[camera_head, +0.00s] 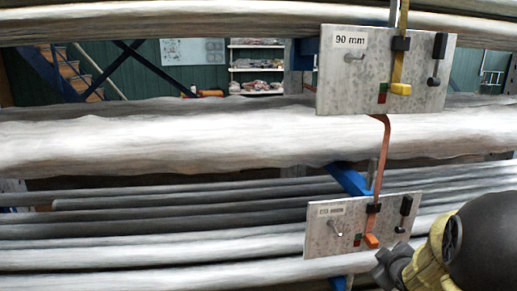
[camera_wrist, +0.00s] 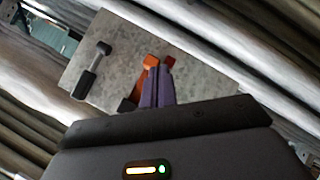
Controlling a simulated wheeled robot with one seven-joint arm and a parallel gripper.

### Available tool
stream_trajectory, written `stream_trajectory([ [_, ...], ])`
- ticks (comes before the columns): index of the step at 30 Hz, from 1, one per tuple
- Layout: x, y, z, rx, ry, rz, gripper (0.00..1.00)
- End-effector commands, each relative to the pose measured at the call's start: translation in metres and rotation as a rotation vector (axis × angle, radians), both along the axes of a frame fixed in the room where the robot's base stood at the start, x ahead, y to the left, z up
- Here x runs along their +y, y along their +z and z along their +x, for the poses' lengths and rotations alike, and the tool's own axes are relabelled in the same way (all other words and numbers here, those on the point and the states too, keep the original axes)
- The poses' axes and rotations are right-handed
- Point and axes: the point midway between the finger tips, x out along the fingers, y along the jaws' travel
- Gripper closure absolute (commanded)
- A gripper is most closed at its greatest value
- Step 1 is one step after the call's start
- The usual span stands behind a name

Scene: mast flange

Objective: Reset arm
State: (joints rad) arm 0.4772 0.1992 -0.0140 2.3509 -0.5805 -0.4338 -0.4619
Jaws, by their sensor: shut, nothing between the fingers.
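My gripper (camera_head: 385,266) is at the lower right in the head view, by the lower right edge of the lower grey plate (camera_head: 318,238). In the wrist view its two purple fingers (camera_wrist: 158,80) are together, with nothing between them. They point at the plate (camera_wrist: 205,75), overlapping an orange strap with an orange end block (camera_wrist: 150,60); I cannot tell whether they touch it. The same orange block shows in the head view (camera_head: 372,241), at the strap's lower end. A black-handled grey lever (camera_wrist: 92,70) stands left of the fingers in the wrist view.
An upper plate (camera_head: 335,85) labelled "90 mm" carries a yellow strap with a yellow block (camera_head: 400,89) and a black-handled lever (camera_head: 437,58). Long grey pipe-like bars (camera_head: 150,135) run across behind the plates. A blue support (camera_head: 350,180) stands between the plates.

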Motion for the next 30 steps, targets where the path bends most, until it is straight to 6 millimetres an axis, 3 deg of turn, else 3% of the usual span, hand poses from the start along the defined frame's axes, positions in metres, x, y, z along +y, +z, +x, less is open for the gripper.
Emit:
stream_trajectory([
  [1, 0.022, -0.008, -0.007, 0.05, -0.037, 0.063, 1.0],
  [5, 0.069, -0.03, -0.038, 0.201, -0.169, 0.23, 1.0],
  [9, 0.123, -0.052, -0.085, 0.382, -0.312, 0.39, 1.0],
  [15, 0.178, -0.068, -0.148, 0.598, -0.475, 0.533, 1.0],
  [19, 0.187, -0.071, -0.162, 0.642, -0.512, 0.557, 1.0],
  [30, 0.186, -0.071, -0.161, 0.641, -0.512, 0.556, 1.0],
])
